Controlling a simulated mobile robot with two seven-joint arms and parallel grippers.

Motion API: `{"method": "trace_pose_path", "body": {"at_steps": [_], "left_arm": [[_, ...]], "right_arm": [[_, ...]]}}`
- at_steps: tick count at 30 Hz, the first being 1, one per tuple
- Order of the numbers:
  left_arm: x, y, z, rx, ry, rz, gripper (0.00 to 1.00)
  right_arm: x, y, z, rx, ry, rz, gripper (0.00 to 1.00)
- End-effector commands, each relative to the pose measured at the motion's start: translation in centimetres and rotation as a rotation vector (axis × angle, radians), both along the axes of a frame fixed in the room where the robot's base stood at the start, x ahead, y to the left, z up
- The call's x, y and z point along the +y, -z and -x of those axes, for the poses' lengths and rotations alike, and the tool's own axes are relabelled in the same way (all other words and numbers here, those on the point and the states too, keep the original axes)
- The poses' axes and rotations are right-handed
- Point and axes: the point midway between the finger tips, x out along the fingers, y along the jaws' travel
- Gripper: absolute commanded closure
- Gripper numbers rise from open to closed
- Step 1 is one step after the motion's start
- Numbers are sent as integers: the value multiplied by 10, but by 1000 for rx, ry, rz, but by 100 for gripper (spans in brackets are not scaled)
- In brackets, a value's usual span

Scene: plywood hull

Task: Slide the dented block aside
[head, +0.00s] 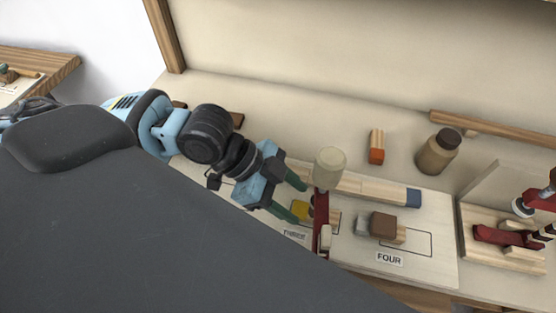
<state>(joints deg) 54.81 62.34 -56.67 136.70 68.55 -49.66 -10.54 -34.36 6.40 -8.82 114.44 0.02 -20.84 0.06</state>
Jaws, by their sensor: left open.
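My left gripper (295,199) reaches in from the left over the workbench, its two green fingers apart. A small yellow block (299,210) lies near the lower finger; I cannot tell whether they touch. A brown block (383,225) sits on a light wooden piece, beside a small grey block (362,225). An orange-ended wooden block (376,150) lies farther back. I cannot make out a dent on any block, so I cannot tell which is the dented one. My right gripper is not in view.
A pale cylinder (329,166) stands just right of the fingers, by a red bar (321,222). A blue-ended wooden bar (375,190) lies behind the brown block. A brown jar (436,152) stands farther back. The board (435,262) labelled FOUR has bare room at right.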

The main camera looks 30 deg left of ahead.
Motion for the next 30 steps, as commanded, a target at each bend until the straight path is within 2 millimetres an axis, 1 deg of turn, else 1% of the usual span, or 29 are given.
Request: {"method": "trace_pose_path", "body": {"at_steps": [1, 7, 12, 19, 30], "left_arm": [[-6, 5, 0, 2, 3, 3, 47], [-18, 18, -5, 1, 1, 0, 47], [-21, 22, -6, -1, 0, -1, 47], [-21, 22, -6, -1, 0, -1, 47], [-21, 22, -6, 0, 1, -1, 95]], "right_arm": [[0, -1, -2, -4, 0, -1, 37], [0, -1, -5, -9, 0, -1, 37], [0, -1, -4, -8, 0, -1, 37], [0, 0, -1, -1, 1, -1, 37], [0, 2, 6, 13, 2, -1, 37]]}}
